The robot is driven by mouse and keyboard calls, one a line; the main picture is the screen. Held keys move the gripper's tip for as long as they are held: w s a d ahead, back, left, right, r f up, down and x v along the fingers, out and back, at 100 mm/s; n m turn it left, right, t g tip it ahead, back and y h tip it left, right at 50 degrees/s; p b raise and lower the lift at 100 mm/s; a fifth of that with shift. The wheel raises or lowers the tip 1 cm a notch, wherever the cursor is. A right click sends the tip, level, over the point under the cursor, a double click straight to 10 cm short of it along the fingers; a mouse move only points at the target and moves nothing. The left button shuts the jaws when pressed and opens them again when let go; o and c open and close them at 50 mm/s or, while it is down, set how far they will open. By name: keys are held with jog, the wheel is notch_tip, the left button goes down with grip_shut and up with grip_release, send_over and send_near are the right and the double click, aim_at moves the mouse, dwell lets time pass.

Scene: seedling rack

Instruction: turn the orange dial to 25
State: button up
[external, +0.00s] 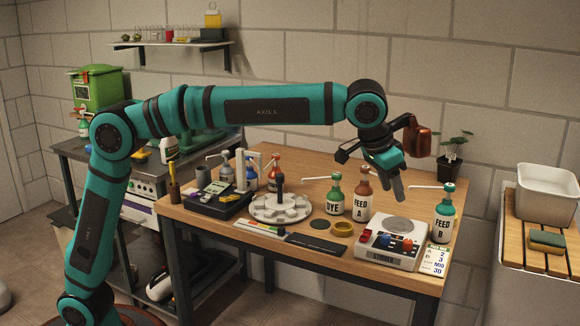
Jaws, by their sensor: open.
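The white stirrer (372,252) stands at the front right of the wooden table, with a round pale plate on top. Small knobs sit on its sloped front. The dial's pointer and scale are too small to read. My gripper (398,193) hangs above and behind the stirrer, fingers pointing down, apart from the dial. It is open, and nothing shows between its fingers.
Bottles marked DYE (335,196), FEED A (362,198) and FEED B (444,219) stand close around the stirrer. A note card (437,261) lies to its right. A potted seedling (451,160) stands behind.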

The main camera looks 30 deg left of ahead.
aim_at(408, 241)
jog(key=x, duration=1.6)
jog(key=shift+f, duration=0.15)
jog(key=shift+c, duration=0.3)
grip_shut()
